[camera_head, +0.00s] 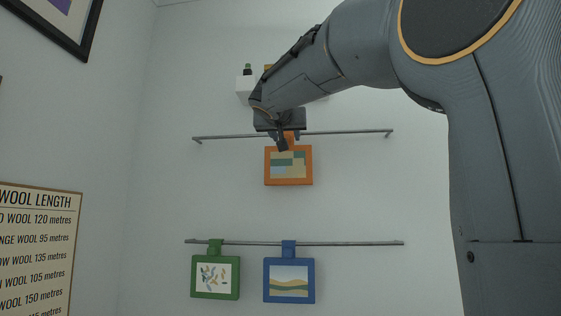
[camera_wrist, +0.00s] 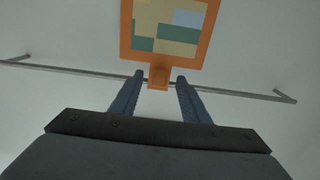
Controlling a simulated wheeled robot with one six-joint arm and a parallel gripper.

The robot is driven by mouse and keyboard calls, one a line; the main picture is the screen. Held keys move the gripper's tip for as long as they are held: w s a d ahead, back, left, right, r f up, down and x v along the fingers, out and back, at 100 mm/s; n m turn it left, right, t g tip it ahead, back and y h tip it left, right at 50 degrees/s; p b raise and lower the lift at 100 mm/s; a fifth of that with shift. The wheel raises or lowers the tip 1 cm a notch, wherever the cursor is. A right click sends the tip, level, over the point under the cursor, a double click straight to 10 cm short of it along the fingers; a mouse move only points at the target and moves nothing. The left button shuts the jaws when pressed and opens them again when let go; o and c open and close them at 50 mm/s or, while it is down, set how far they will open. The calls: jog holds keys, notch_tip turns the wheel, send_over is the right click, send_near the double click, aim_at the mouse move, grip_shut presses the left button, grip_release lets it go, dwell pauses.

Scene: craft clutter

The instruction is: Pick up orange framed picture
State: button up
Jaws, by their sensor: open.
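The orange framed picture (camera_head: 288,182) hangs on the upper wall rail (camera_head: 350,132), with a patchwork of green, tan and pale blue inside its frame. In the wrist view the picture (camera_wrist: 126,30) appears upside down, with its orange hanging tab (camera_wrist: 159,77) at the rail. My gripper (camera_head: 284,143) is in front of the tab and the top of the frame in the head view, hiding part of them. In the wrist view my gripper (camera_wrist: 160,78) is open, with one finger on each side of the tab. I cannot tell whether the fingers touch it.
A lower rail (camera_head: 345,242) holds a green framed picture (camera_head: 236,290) and a blue framed picture (camera_head: 289,299). A white shelf (camera_head: 243,85) with small items is above, partly behind my arm. A wool-length chart (camera_head: 40,240) hangs on the left wall.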

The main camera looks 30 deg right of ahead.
jog(key=shift+x, duration=1.05)
grip_shut()
jog(key=shift+r+p, duration=0.2)
jog(key=shift+p, duration=0.1)
